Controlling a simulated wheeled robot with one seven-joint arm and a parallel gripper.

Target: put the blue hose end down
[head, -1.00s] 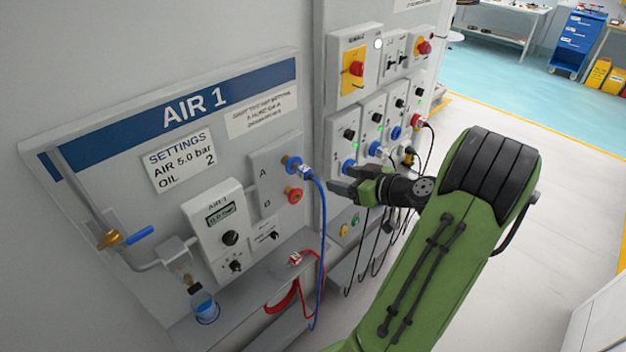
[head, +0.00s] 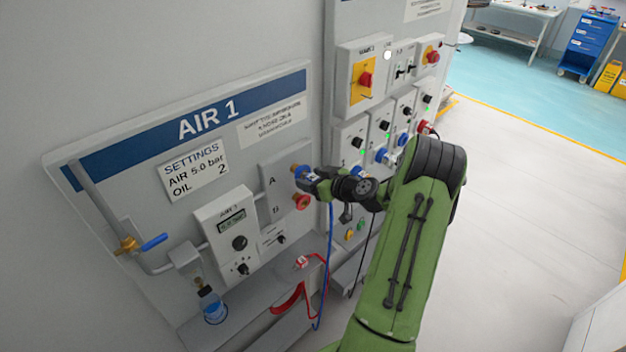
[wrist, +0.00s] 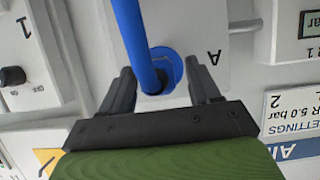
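The blue hose end (wrist: 157,80) sits at the blue-ringed port A (wrist: 166,62) on the AIR 1 panel and appears plugged in. Its blue hose (head: 329,250) hangs down to the shelf. My gripper (head: 312,182) is at port A in the head view and partly covers the hose end. In the wrist view my gripper (wrist: 162,72) is open, with one finger on each side of the hose end and a visible gap to both. I cannot see the fingers touching it.
Red port B (head: 301,202) is just below port A. A red hose end (head: 301,262) lies on the grey shelf (head: 255,292) under the panel. The regulator box (head: 229,222) is to the left. Switch boxes with dark cables stand to the right. Open floor (head: 520,200) lies right of my arm.

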